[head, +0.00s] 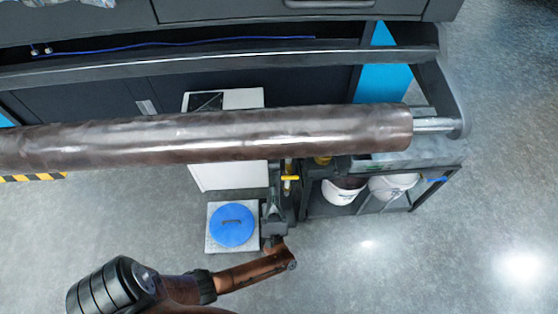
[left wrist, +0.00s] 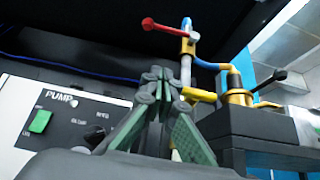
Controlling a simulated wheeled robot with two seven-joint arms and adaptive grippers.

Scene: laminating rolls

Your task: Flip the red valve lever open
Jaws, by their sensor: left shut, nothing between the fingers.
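The red valve lever (left wrist: 170,28) shows in the left wrist view, with a round red knob at its left end. It runs from the knob, tilting slightly down, to a valve on an upright pipe with yellow and blue parts (left wrist: 187,65). My left gripper (left wrist: 158,76) is shut and empty, its green-padded fingers meeting at the tips. Its tips appear below the lever in that view, apart from it. In the head view my left gripper (head: 274,206) is just below the yellow fitting (head: 290,178); I cannot make out the red lever there. My right gripper is not in view.
A large brown roll (head: 220,136) spans the head view above the gripper. A white pump panel (left wrist: 75,115) with a green switch and a black-handled valve (left wrist: 268,78) flank the gripper. A blue-lidded container (head: 232,226) stands left of it. Open floor lies at the right.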

